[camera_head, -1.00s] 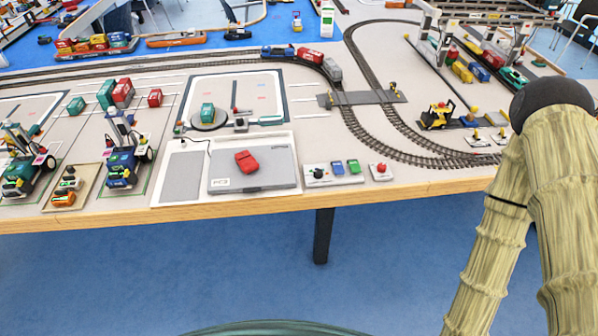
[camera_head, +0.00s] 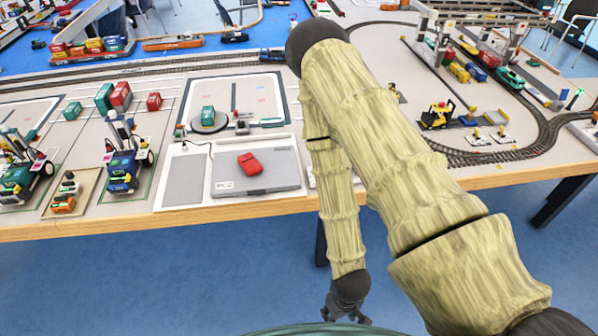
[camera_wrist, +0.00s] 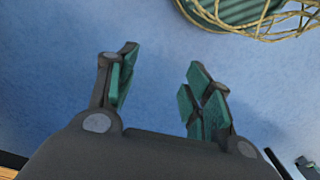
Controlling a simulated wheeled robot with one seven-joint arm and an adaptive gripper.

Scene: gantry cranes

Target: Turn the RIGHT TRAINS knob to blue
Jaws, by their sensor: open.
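I cannot make out a knob labelled RIGHT TRAINS. A small control panel (camera_head: 311,179) at the table's front edge is mostly hidden behind my arm in the head view; only a sliver of its left end shows. My gripper (camera_head: 346,317) hangs in front of the table, below its edge, at the bottom of the head view. In the wrist view my gripper (camera_wrist: 160,85) is open and empty, its green-padded fingers apart over the blue floor. No knob shows in the wrist view.
The table's wooden front edge (camera_head: 240,210) runs across the view. A grey laptop-like panel (camera_head: 225,187) with a red object (camera_head: 250,163) lies left of my arm. Train tracks (camera_head: 500,155) and crane models fill the right side. A table leg (camera_head: 560,200) stands at right.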

